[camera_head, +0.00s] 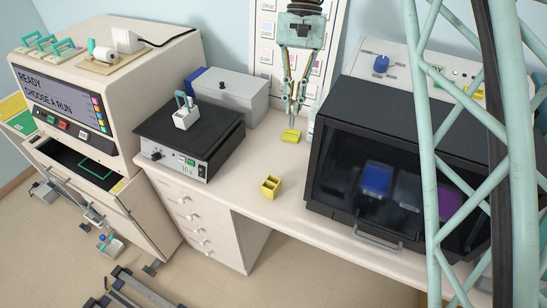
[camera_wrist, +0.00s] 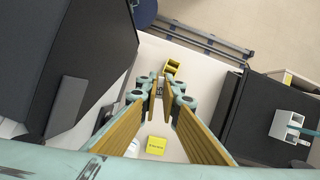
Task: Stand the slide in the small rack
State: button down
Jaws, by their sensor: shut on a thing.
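My gripper (camera_head: 291,118) points down above the bench, left of the black-fronted cabinet. In the wrist view its fingertips (camera_wrist: 160,88) are closed on the slide (camera_wrist: 159,90), a thin pale piece with dark marks. The slide is too small to make out in the head view, and most of it is hidden by the fingers. The small yellow rack (camera_head: 271,186), with open compartments, stands near the bench's front edge. It also shows in the wrist view (camera_wrist: 172,68), beyond the fingertips and apart from them.
A flat yellow block (camera_head: 291,136) lies on the bench below my gripper. The black cabinet (camera_head: 370,170) stands close on the right. A hotplate (camera_head: 190,140) bearing a white holder (camera_head: 186,119) stands left. Bench around the yellow rack is clear.

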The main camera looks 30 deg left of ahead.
jog(key=s+f+n+t+h+p, duration=0.1)
jog(key=s+f+n+t, duration=0.1)
jog(key=s+f+n, duration=0.2)
jog(key=s+a+f+n+t+h, duration=0.1)
jog(key=s+f+n, duration=0.3)
jog(key=f+n, duration=0.6)
notch_tip(320, 180, down, 2)
jog(key=shift+a+f+n+t+h+p, duration=0.2)
jog(key=shift+n+t+h+p, duration=0.25)
jog(key=shift+t, duration=0.35)
jog(key=shift+d+f, duration=0.1)
jog(key=shift+f, duration=0.3)
jog(key=shift+f+b, duration=1.55)
jog(key=shift+f, duration=1.25)
jog(key=shift+f, duration=0.35)
jog(key=c, duration=2.8)
grip_release()
jog(key=shift+r, duration=0.15)
jog(key=shift+v, duration=5.9)
